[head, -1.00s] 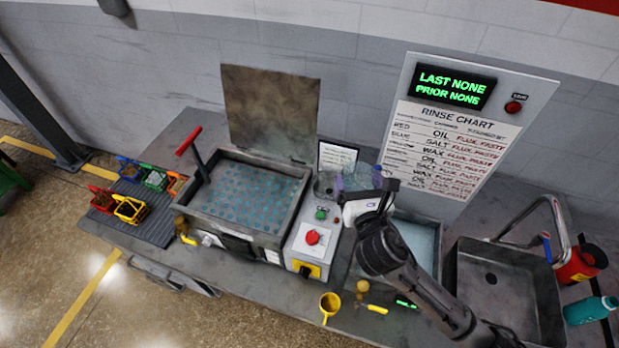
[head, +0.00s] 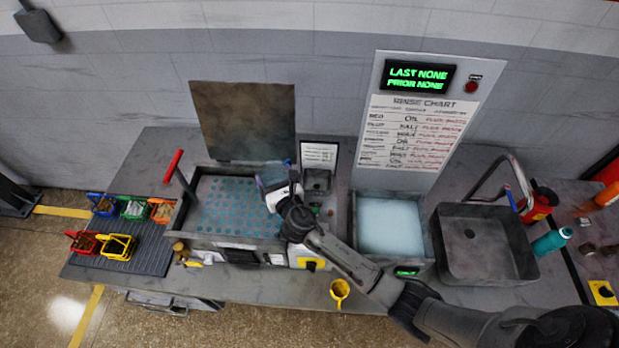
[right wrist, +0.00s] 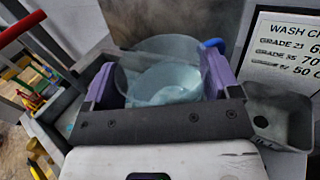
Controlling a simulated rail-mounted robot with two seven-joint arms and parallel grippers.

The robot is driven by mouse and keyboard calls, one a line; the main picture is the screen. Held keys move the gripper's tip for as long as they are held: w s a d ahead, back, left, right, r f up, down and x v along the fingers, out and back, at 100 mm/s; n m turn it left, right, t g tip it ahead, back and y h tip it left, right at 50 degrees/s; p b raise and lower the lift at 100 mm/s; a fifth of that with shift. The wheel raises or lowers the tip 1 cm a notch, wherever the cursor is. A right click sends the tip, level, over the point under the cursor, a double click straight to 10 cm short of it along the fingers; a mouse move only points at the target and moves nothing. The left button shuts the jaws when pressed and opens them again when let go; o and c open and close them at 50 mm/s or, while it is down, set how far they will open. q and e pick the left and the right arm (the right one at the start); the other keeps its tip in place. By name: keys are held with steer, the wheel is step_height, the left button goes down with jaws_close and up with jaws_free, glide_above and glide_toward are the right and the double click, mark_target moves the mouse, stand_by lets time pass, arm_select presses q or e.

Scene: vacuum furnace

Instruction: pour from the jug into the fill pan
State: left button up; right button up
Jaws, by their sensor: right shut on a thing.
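The jug (right wrist: 165,84) is a clear vessel holding pale bluish liquid, with a blue piece at its rim. My right gripper (right wrist: 158,90) is shut on it, its purple fingers on either side. In the head view my right gripper (head: 277,185) holds the jug (head: 268,178) over the right part of the perforated basin, apart from the small pan. A small grey open pan (head: 317,181), apparently the fill pan, stands just right of the basin. It also shows at the right of the right wrist view (right wrist: 283,112). My left gripper is out of view.
The perforated basin (head: 180,218) has a raised lid (head: 244,120) behind and a red-handled lever (head: 174,166) at left. A wash card (head: 319,154) stands behind the pan. A pale liquid tank (head: 390,226) and sink (head: 485,245) lie to the right.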

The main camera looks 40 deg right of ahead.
mark_target(291, 160)
stand_by(0.4)
steer(key=shift+d, duration=0.1)
steer(key=shift+d+m+b, duration=0.25)
steer(key=shift+m+b, duration=0.2)
steer(key=shift+m, duration=0.05)
steer(key=d+m+b, duration=0.1)
steer(key=s+d+m+b, duration=0.1)
steer(key=m, duration=0.1)
steer(key=shift+d+r+m+b, duration=0.2)
steer(key=shift+d+m+b, duration=0.1)
steer(key=shift+d+b, duration=0.1)
steer(key=shift+s+d+m+t+b, duration=0.2)
steer(key=shift+d+m+b, duration=0.35)
steer(key=shift+d+m, duration=0.2)
steer(key=shift+s+d+m+t+b, duration=0.1)
steer(key=shift+s+d+m+b, duration=0.05)
steer(key=shift+d+m+b, duration=0.5)
steer(key=shift+m, duration=0.3)
steer(key=shift+d+f+m+b, duration=0.15)
steer(key=shift+m+b, duration=0.15)
steer(key=shift+b, duration=0.1)
steer(key=shift+s+d, duration=0.1)
